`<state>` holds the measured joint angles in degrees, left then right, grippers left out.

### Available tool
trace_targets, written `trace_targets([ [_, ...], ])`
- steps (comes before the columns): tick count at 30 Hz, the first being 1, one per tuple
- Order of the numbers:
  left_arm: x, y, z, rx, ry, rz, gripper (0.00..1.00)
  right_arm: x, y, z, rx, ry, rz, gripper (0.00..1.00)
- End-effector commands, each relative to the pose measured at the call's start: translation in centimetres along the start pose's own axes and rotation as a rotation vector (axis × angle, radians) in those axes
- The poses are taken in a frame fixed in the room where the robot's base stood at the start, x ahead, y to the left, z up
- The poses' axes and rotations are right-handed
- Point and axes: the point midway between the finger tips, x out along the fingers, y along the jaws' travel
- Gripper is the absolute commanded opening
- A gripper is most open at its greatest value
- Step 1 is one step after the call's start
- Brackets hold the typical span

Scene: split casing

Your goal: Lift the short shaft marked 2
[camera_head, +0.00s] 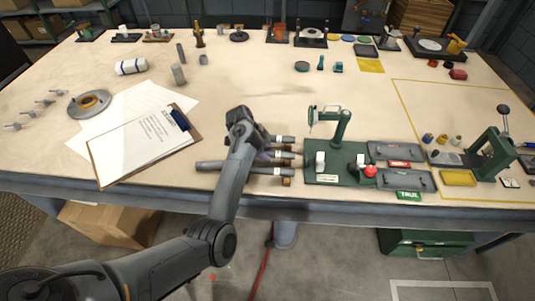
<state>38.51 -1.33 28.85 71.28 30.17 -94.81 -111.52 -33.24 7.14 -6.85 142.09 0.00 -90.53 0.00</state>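Several grey metal shafts with white bands lie close together near the table's front middle. Two shorter ends show: a back shaft (287,139) and a middle shaft (286,155). A longer front shaft (209,166) runs left past my arm. The numbers on the bands are too small to read, so I cannot tell which is marked 2. My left gripper (268,150) is over the left part of the shafts, and its wrist hides much of them. Whether its fingers are open or shut on a shaft is hidden. My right gripper is not in view.
A clipboard with paper (140,150) lies to the left. A green base plate (325,177) with a small press and red knob stands close to the right of the shafts. The table's front edge (265,198) is near. The table's middle is mostly clear.

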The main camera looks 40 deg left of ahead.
Motion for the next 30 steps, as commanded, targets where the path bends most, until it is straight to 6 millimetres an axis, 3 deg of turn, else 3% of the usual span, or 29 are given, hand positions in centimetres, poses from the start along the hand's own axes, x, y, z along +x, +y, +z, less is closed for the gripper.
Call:
trace_targets([
  [1,0.0,0.01,0.0,0.0,0.0,0.0,0.4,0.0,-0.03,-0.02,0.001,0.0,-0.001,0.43],
  [9,-0.01,0.01,0.0,0.0,0.0,0.0,0.0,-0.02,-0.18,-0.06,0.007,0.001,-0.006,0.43],
  [30,-0.01,0.02,0.0,0.0,0.0,0.001,0.0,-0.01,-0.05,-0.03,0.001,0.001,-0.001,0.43],
])
